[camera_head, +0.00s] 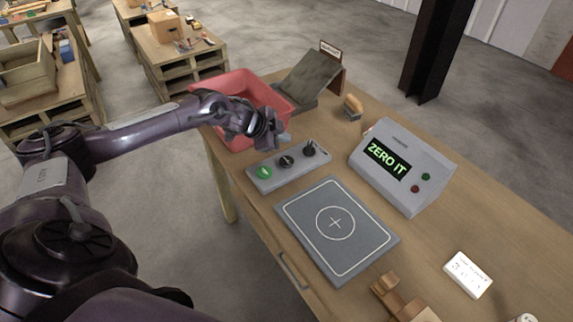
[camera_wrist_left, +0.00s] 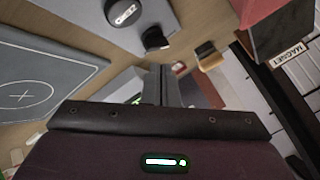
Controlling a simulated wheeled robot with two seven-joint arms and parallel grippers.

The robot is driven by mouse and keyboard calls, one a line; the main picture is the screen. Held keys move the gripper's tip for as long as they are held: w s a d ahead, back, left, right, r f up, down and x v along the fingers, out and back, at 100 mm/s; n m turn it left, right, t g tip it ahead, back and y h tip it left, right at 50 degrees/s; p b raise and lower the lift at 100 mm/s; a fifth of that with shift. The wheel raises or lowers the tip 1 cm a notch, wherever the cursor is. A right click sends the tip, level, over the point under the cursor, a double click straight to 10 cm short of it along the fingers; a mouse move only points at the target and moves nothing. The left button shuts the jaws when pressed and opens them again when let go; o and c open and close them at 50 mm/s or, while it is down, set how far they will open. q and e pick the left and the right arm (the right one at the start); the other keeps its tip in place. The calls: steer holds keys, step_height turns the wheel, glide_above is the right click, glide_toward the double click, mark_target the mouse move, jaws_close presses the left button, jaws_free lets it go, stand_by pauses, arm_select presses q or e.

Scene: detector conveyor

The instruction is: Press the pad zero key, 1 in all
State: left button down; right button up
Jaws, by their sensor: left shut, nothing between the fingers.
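I cannot read the key's label. My left gripper (camera_head: 284,138) is shut and empty, just above and behind the box, between it and the red bin. In the left wrist view its fingers (camera_wrist_left: 161,84) are together, near a black knob (camera_wrist_left: 154,39). The flat grey pad (camera_head: 368,262) with a circle and cross lies in front of the box. My right gripper is not in view.
A grey console (camera_head: 419,193) reads "ZERO IT" and has a green and a red button. A red bin (camera_head: 272,92) stands behind my left gripper. A sloped dark rest (camera_head: 312,77), a wooden-handled stamp (camera_head: 352,106), a white card (camera_head: 468,275) and wooden blocks (camera_head: 397,297) are also on the bench.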

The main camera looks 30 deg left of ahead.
mark_target(292, 157)
arm_select(q)
step_height(292, 157, down, 5)
steer(key=b, duration=0.3)
steer(key=shift+f, duration=0.15)
steer(key=shift+f+b, duration=0.4)
steer(key=shift+b, duration=0.05)
stand_by(0.9)
steer(key=shift+f, duration=0.15)
stand_by(0.4)
steer(key=shift+f, duration=0.25)
